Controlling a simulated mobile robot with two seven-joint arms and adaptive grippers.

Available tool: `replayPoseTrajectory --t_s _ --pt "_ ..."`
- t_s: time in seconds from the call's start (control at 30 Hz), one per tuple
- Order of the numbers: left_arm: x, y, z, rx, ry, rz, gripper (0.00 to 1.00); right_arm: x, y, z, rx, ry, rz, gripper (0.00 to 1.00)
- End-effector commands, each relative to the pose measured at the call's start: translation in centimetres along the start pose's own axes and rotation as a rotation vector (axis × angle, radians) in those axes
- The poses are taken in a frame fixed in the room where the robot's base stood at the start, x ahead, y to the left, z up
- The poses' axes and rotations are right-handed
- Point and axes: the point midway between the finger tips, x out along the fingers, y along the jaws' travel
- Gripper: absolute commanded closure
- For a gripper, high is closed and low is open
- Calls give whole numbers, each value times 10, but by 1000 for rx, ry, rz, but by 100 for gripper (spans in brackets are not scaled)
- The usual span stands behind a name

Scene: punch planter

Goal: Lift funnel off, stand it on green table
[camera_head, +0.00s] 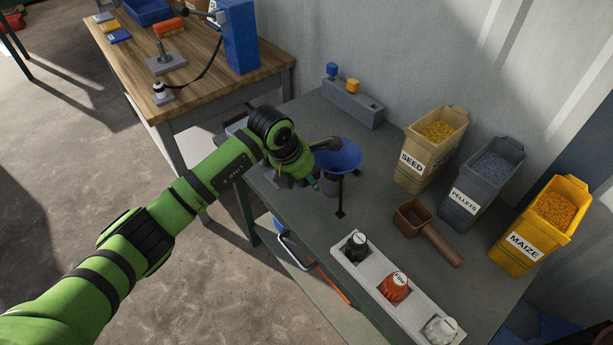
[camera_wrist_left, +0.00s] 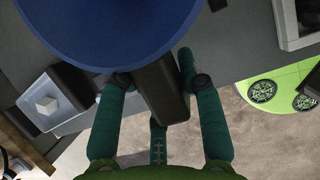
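The blue funnel (camera_head: 340,156) stands mouth up over a dark stand on the green table (camera_head: 290,204). My left gripper (camera_head: 314,178) is at the funnel's left side. In the left wrist view the funnel's rim (camera_wrist_left: 110,30) fills the top. A dark block (camera_wrist_left: 160,92) lies obliquely between the green fingers of my left gripper (camera_wrist_left: 156,72). Whether the fingers press on the block cannot be told; the left fingertip is partly covered. My right gripper is not in view.
Seed (camera_head: 433,150), pellets (camera_head: 482,180) and maize (camera_head: 541,225) bins stand at the right. A brown scoop (camera_head: 428,230) lies before them. A white rack (camera_head: 375,290) with several knobs lines the front edge. A grey block (camera_head: 352,104) stands behind.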

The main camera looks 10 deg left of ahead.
Motion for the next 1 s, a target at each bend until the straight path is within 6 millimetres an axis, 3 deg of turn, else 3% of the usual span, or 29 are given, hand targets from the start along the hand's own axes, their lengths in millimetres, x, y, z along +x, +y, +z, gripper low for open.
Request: replayPoseTrajectory --t_s 0.27,1.0 --pt "-4 0 2 0 -2 1 100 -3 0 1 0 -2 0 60" --pt "-38 0 16 0 -3 1 100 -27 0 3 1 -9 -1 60"
